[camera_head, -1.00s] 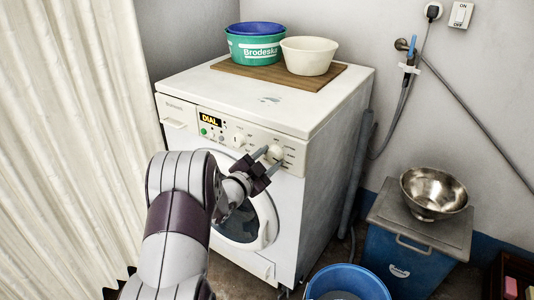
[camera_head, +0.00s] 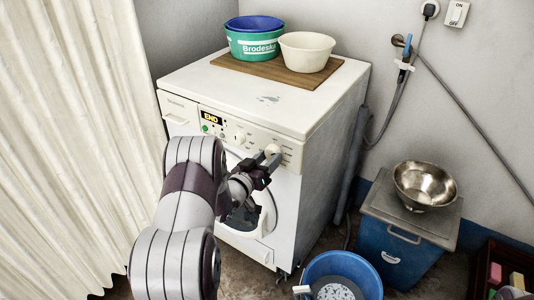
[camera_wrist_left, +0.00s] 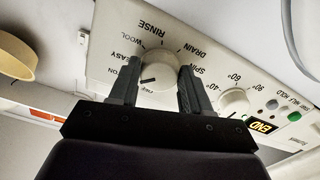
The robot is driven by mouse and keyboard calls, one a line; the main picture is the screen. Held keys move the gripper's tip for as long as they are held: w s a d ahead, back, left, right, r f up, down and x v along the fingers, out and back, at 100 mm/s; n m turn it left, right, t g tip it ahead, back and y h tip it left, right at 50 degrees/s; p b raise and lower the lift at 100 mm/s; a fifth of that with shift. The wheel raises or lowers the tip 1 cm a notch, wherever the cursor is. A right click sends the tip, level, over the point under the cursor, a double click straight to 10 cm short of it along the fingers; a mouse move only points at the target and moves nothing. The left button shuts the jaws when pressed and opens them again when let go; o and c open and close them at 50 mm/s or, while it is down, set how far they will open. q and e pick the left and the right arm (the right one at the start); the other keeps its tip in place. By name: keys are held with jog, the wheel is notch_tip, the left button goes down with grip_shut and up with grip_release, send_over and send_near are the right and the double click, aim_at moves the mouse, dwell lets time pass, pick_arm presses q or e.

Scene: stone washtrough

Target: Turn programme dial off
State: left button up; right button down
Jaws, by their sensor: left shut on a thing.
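The programme dial (camera_wrist_left: 160,70) is a round white knob on the washing machine's cream control panel (camera_wrist_left: 205,60). In the wrist view, which is upside down, labels such as RINSE, DRAIN, SPIN and WOOL ring it. Its dark pointer mark lies toward the lower left of the picture, near small lettering I cannot read surely. My left gripper (camera_head: 266,160) is shut on the dial, one finger on each side. The dial (camera_head: 273,150) is partly hidden by the fingers in the head view. The display (camera_head: 211,117) reads END. My right gripper is not in view.
The second dial (camera_wrist_left: 234,101) is close beside one finger. On the machine top (camera_head: 215,80) a wooden board (camera_head: 285,75) bears a green tub (camera_head: 253,46) and a cream bowl (camera_head: 306,52). A blue bucket (camera_head: 372,275) stands on the floor. A curtain (camera_head: 80,150) hangs at left.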

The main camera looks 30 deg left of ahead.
pick_arm(q)
jog(key=n+p, duration=0.1)
jog(key=n, duration=0.1)
jog(key=n+p, duration=0.2)
jog(key=n, duration=0.1)
jog(key=shift+d+r, duration=0.1)
jog(key=shift+r, duration=0.1)
jog(key=shift+n+p, duration=1.3)
jog(key=shift+n, duration=1)
jog(key=shift+f, duration=0.1)
jog(key=o, duration=1.1)
jog(key=shift+c, duration=0.2)
jog(key=s+p, duration=0.1)
jog(key=s, duration=1.1)
jog(key=shift+s+a, duration=0.4)
